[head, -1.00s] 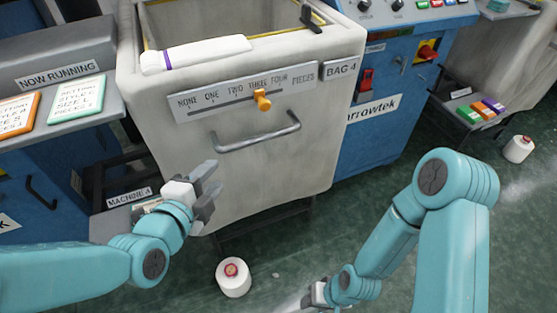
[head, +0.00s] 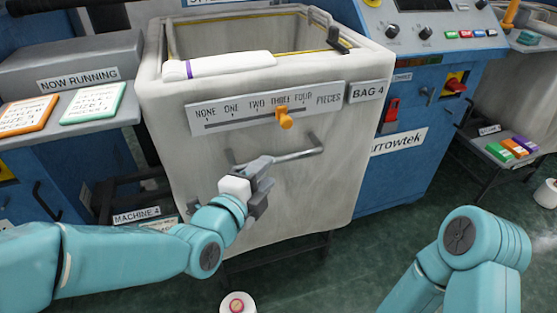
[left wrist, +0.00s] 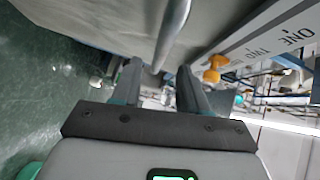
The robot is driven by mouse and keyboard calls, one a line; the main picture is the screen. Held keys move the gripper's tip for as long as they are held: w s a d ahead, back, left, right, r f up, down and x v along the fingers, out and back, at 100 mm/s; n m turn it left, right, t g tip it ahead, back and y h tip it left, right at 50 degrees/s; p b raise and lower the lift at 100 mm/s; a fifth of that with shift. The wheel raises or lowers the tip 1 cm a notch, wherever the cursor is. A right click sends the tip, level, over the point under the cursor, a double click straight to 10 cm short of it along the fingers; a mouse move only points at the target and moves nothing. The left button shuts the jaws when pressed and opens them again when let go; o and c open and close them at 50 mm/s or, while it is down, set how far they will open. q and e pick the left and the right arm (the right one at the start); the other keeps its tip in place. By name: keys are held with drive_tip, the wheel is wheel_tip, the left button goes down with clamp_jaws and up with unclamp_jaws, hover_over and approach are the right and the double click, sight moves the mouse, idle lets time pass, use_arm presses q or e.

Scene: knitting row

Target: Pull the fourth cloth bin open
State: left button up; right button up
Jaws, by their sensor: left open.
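The cloth bin (head: 290,205) marked BAG 4 is a grey-white fabric box with an open top. A grey bar handle (head: 300,154) crosses its front, below a piece-count slider with an orange knob (head: 285,118). My left gripper (head: 268,174) is open at the left part of the handle and hides that end. In the left wrist view, the handle (left wrist: 174,28) runs toward the gap between the two spread fingers (left wrist: 158,82); I cannot tell whether they touch it. My right arm shows at the lower right, with its gripper out of the picture.
A blue machine (head: 415,110) with knobs and a red switch stands right of the bin. A left shelf (head: 110,118) holds two cards. A white yarn cone (head: 237,304) stands on the green floor in front. A rolled white cloth (head: 220,66) lies on the bin's front rim.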

sight(276, 163)
use_arm(q)
drive_tip(key=x, duration=0.6)
drive_tip(key=shift+w+d+b, duration=0.15)
drive_tip(key=shift+w+b, duration=0.15)
drive_tip(key=shift+w, duration=0.05)
clamp_jaws()
